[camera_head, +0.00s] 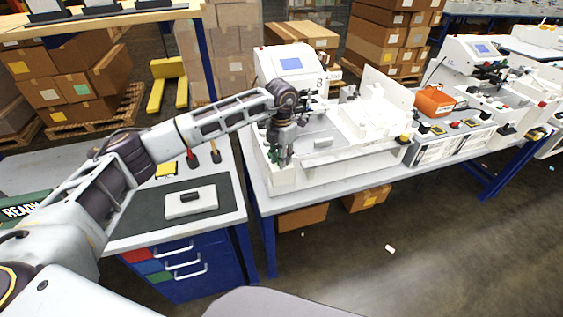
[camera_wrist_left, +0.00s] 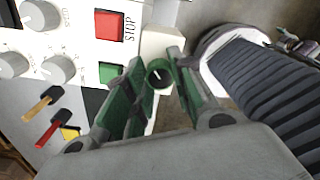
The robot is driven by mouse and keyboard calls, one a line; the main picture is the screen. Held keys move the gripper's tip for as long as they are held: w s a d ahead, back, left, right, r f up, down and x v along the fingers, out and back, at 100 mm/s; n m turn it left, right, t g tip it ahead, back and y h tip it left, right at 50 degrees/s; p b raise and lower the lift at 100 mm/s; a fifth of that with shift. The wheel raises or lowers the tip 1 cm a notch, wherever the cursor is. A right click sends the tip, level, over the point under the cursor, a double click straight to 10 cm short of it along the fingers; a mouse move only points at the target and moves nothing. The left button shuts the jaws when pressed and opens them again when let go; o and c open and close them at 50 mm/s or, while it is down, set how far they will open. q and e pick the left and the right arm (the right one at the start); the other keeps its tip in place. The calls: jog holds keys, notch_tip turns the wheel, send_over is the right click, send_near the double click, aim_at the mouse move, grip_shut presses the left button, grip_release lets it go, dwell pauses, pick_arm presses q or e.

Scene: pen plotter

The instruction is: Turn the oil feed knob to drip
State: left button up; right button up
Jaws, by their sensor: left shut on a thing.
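My left gripper (camera_head: 280,160) is lowered at the left front corner of the white plotter machine (camera_head: 318,178). In the left wrist view, a small round dark knob with a green rim and a pale pointer line (camera_wrist_left: 159,74) lies between the two green fingers of the gripper (camera_wrist_left: 156,68). The fingers are closed on its sides. I take this to be the oil feed knob; no label for it can be read. In the head view it is hidden behind the gripper. My right gripper is not in view.
In the left wrist view, a red STOP button (camera_wrist_left: 108,26), a green button (camera_wrist_left: 109,72) and several grey dials (camera_wrist_left: 58,69) are close by. A side bench with a grey mat (camera_head: 150,218) and a white block (camera_head: 191,203) stands at the left. A second machine (camera_head: 470,85) stands farther right.

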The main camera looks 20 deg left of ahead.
pick_arm(q)
jog(key=shift+f+m+b, duration=0.1)
jog(key=shift+m+b, duration=0.4)
jog(key=shift+m, duration=0.7)
jog(key=shift+m+b, duration=0.95)
jog(key=shift+m, duration=0.15)
jog(key=shift+m+b, duration=0.6)
jog(key=shift+m, duration=1)
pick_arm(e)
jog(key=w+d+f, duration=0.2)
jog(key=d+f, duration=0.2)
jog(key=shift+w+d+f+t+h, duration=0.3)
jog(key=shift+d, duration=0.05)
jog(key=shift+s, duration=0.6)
